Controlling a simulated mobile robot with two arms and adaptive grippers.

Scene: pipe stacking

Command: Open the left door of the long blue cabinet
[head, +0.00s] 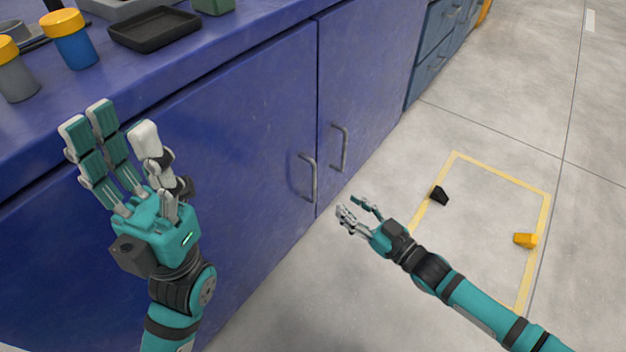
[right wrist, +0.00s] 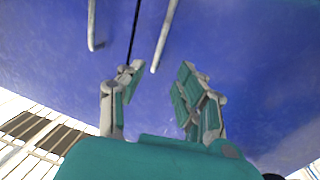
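The long blue cabinet (head: 235,130) fills the left of the head view. Its left door (head: 250,165) looks shut and carries a vertical metal handle (head: 313,180) near the seam. The right door (head: 370,75) looks shut too, with its own handle (head: 341,150). My right gripper (head: 355,208) is open and empty, low and to the right of the left door's handle, apart from it. In the right wrist view its spread fingers (right wrist: 158,82) face the blue front, with two handles and the seam beyond. My left gripper (head: 118,128) is open and empty, raised before the cabinet's left part.
On the cabinet top stand a blue jar with a yellow lid (head: 70,42), a grey jar (head: 15,80) and a black tray (head: 153,30). A yellow floor outline (head: 500,170) lies at right, with a black piece (head: 439,195) and a yellow piece (head: 526,240). Floor before the doors is clear.

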